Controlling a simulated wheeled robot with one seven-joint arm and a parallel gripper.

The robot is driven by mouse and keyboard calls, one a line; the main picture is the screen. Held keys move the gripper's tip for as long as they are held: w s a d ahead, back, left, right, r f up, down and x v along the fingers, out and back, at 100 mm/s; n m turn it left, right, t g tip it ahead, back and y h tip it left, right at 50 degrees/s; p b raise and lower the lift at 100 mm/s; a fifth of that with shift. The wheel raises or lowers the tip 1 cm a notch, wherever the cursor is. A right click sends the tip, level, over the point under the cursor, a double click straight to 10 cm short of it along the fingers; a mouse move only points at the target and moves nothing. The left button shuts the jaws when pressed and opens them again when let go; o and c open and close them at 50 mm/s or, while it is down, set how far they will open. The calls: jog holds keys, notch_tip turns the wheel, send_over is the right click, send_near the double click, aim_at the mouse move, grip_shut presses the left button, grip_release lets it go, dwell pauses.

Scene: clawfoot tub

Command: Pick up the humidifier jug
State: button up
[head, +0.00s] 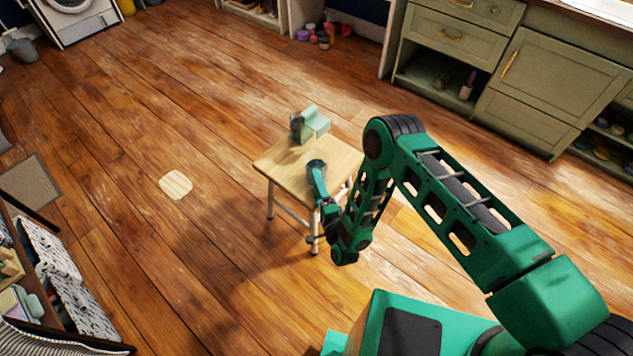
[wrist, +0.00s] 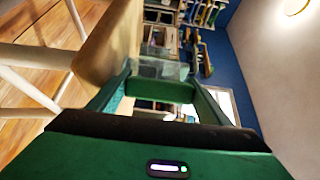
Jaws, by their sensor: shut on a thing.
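A clear, see-through piece with a green band, which I take to be the humidifier jug (wrist: 160,68), sits between the two fingers of my gripper (wrist: 160,85) in the wrist view. My gripper is shut on it. In the head view my gripper (head: 318,175) is at the front part of a small wooden table (head: 275,165), with a dark rounded shape at its end. A pale mint block with a dark see-through part (head: 312,121) stands apart at the table's back edge. The jug's outline is too small to make out in the head view.
The table's edge (wrist: 108,42) runs close beside my fingers in the wrist view. Open wooden floor surrounds the table, with a pale flat mat (head: 176,184) to its left. Green cabinets (head: 540,85) stand at the back right, and a shelf unit (head: 35,270) at the left.

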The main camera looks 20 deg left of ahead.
notch_tip(320, 180, up, 4)
jog(key=shift+a+r, duration=0.1)
jog(key=shift+r, duration=0.1)
jog(key=s+a+r, duration=0.6)
jog(key=s+a, duration=0.2)
jog(key=shift+a+r, duration=0.2)
jog(key=shift+r, duration=0.05)
jog(key=o, duration=1.4)
jog(key=c, duration=1.2)
